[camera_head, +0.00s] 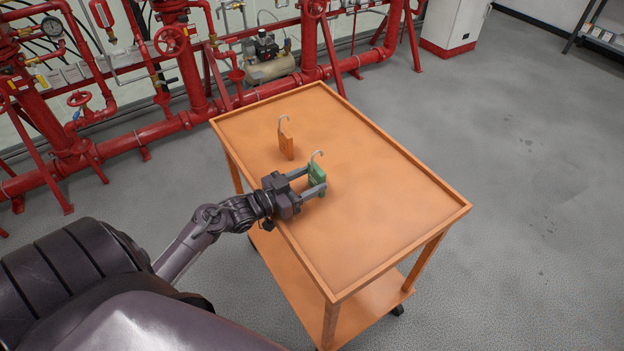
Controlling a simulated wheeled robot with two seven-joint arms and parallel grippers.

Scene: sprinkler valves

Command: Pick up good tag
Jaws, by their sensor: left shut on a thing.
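A green tag (317,177) with a pale metal hook on top is upright over the orange cart's top, between the fingers of my left gripper (312,186). The gripper is shut on it. Whether the tag's bottom touches the cart is hard to tell. An orange tag (286,146) with a similar hook stands upright on the cart top (385,215), further back and to the left of the green one. Any writing on the tags is too small to read. My right gripper is not in view.
The cart's raised rim (400,165) runs around its top, and the right and front parts of the top are clear. Red pipes with valve wheels (171,40) line the wall behind. A white and red cabinet (455,25) stands at the back. Grey floor on the right is free.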

